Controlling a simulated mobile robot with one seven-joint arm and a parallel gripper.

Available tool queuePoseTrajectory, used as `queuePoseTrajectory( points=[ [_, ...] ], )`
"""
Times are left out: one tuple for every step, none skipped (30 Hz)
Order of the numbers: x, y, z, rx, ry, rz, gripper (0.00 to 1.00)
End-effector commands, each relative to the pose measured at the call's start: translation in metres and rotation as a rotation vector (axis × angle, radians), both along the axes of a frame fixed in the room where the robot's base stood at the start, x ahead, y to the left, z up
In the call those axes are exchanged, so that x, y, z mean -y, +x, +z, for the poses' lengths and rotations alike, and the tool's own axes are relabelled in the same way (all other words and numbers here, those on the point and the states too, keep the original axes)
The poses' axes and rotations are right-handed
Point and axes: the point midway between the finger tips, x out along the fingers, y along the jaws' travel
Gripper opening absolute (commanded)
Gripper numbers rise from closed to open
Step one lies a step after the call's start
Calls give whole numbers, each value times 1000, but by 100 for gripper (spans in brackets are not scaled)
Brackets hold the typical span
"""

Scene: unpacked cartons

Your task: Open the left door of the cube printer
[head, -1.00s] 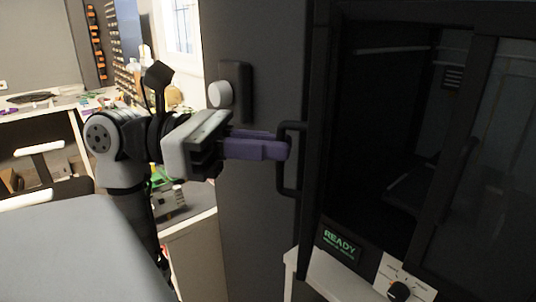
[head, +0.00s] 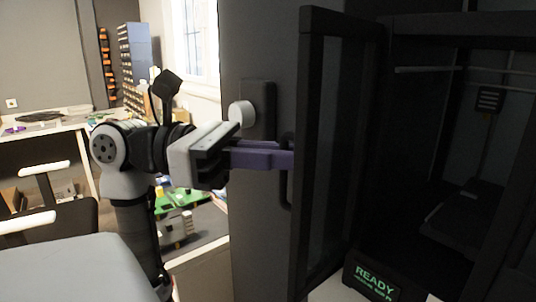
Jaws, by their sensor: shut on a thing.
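The cube printer (head: 440,17) is a large dark cabinet on the right of the head view. Its left door (head: 338,150) has a black frame and a glass pane, and stands partly swung open toward me. The dark handle (head: 287,185) is on the door's left side, partly hidden behind the door frame and my fingers. My gripper (head: 284,155) has purple fingers shut on the handle; the fingertips are partly hidden by the door's edge. Through the opening the dark inside of the printer shows.
A green-lit READY display (head: 375,281) sits at the printer's lower front. A dark wall panel with a white round knob (head: 242,114) stands behind my gripper. A bench with a green circuit board (head: 185,199) is at the left, and a grey surface (head: 70,270) at lower left.

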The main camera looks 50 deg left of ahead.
Motion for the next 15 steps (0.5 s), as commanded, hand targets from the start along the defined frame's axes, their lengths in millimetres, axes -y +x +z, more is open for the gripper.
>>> queuePoseTrajectory(
  points=[
    [2, 7, 1, -6, 0, 0, 0],
    [2, 7, 1, -7, 1, 0, 0],
    [2, 7, 1, -7, 1, 0, 0],
    [2, 7, 1, -7, 1, 0, 0],
    [2, 7, 1, -7, 1, 0, 0],
    [2, 7, 1, -7, 1, 0, 12],
    [2, 7, 0, -7, 1, -1, 16],
    [2, 7, 0, -6, 1, -1, 20],
    [2, 6, 0, -6, 1, -1, 25],
    [2, 6, 0, -6, 1, 0, 29],
    [1, 6, 0, -6, 1, 0, 31],
    [1, 5, 0, -6, 1, 0, 31],
    [1, 5, 0, -6, 1, 1, 31],
    [1, 5, 0, -6, 1, 1, 31],
    [1, 4, 0, -6, 1, 1, 31]
  ],
)
